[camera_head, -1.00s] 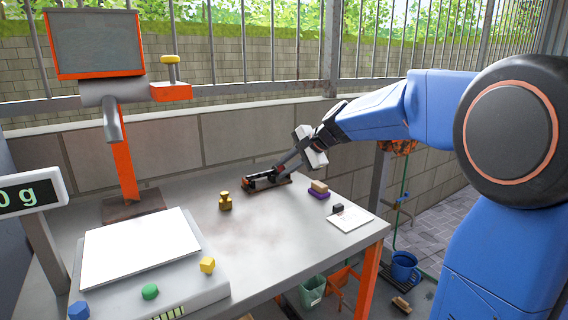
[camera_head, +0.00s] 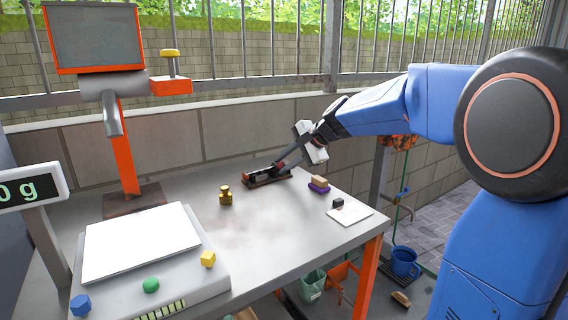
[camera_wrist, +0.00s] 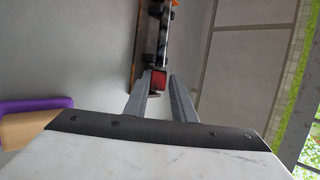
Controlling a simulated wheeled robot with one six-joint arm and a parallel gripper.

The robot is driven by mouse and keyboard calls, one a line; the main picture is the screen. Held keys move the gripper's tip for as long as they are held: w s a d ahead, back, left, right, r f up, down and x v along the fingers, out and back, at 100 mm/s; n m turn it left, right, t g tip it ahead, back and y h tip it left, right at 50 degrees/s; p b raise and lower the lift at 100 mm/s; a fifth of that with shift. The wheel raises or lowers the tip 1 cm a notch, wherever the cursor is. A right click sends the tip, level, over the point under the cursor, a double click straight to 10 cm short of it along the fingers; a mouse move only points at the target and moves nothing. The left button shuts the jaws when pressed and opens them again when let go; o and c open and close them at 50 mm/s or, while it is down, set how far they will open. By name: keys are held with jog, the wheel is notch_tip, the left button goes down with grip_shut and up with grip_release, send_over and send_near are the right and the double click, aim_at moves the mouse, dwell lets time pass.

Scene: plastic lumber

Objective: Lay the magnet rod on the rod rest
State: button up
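The rod rest (camera_head: 253,185) is a low brown strip with black parts, lying on the grey table near its back edge. It also shows in the wrist view (camera_wrist: 134,58), running away from me. A dark rod with a red end (camera_wrist: 158,80), which looks like the magnet rod, lies along the rest. My gripper (camera_head: 279,165) reaches down to the right end of the rest. In the wrist view my gripper's fingers (camera_wrist: 161,84) stand apart on either side of the red end, with a narrow gap on the right. Whether they touch it on the left is unclear.
A small dark block (camera_head: 338,203) lies on a white card (camera_head: 350,214). A brass weight (camera_head: 226,195) stands to the left, near a scale (camera_head: 140,243). The wall is close behind.

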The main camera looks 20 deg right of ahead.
jog(key=v, duration=1.7)
jog(key=shift+d, duration=0.2)
jog(key=shift+s, duration=0.1)
